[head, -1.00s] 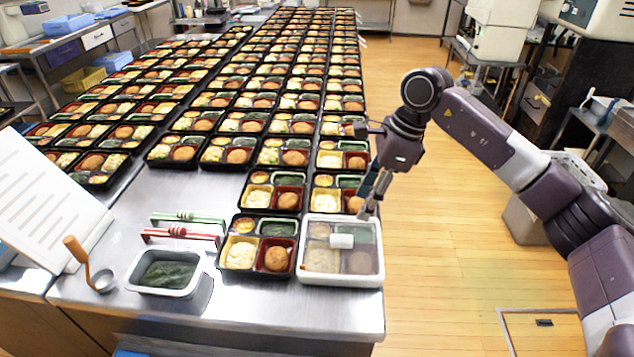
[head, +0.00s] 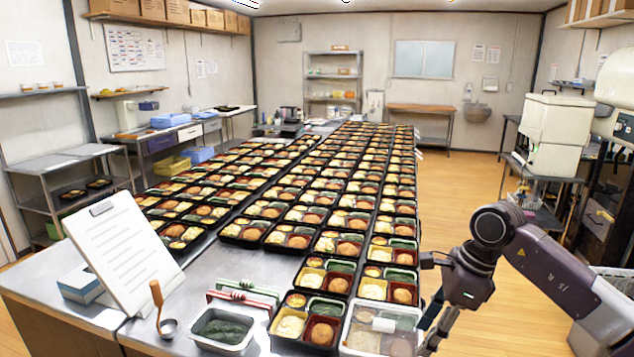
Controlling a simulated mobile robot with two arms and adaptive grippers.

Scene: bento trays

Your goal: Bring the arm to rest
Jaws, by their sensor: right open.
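My right gripper (head: 434,334) hangs at the right front edge of the steel table, pointing down, open, with nothing seen between its fingers. Its lower end is close to the right side of a bento tray with a translucent white-rimmed lid (head: 363,340); I cannot tell whether they touch. The lower part of that tray is cut off by the picture's bottom edge. My right arm comes in from the right. My left gripper is not in view.
Many filled bento trays (head: 300,243) stand in rows along the steel table (head: 208,268). At the front are a container of dark greens (head: 222,328), a ladle (head: 166,325), red and green tongs (head: 243,295) and a clipboard (head: 120,250).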

